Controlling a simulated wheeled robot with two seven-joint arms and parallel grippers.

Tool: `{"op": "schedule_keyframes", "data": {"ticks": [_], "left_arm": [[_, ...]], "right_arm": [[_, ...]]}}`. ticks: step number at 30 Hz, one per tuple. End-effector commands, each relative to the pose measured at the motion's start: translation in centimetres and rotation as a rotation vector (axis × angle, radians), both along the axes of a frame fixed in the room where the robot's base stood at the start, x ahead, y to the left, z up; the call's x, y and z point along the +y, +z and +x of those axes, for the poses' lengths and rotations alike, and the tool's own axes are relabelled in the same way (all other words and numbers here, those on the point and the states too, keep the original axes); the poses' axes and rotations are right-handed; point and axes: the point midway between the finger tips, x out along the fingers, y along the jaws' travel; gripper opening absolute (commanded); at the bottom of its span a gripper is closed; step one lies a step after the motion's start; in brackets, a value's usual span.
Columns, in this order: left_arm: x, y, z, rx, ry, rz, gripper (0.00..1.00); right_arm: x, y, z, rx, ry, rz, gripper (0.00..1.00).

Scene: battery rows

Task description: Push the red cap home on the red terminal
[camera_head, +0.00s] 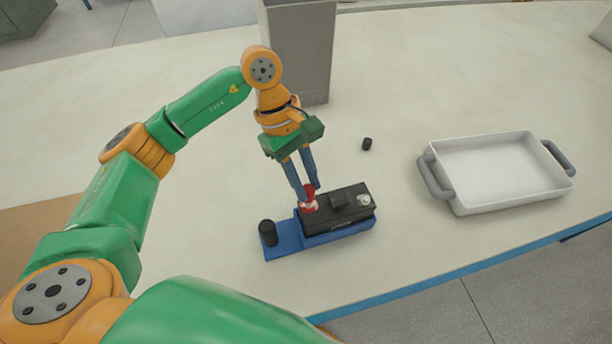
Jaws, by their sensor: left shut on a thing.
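A black battery (342,209) sits on a blue base (285,242) near the table's front edge. My left gripper (309,196) reaches down from above with its blue fingers shut on the red cap (310,205). The red cap is at the left end of the battery's top. The red terminal is hidden under the cap and fingers, so I cannot tell how far down the cap sits. A pale metal terminal (363,200) shows at the battery's right end. My right gripper is not in view.
A black cylinder (268,233) stands on the left end of the blue base. A small black cap (367,144) lies behind the battery. A white tray with grey handles (460,206) stands at the right. A tall grey box (300,50) stands behind my gripper.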

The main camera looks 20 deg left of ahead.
Motion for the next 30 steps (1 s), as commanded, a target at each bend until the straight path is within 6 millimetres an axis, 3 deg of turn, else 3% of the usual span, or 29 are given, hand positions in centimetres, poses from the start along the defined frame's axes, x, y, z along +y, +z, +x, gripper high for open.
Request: {"op": "schedule_keyframes", "data": {"ticks": [30], "left_arm": [[0.0,0.12,-0.02,0.0,-0.001,-0.001,0.0]], "right_arm": [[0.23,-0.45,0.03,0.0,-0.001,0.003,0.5]]}}
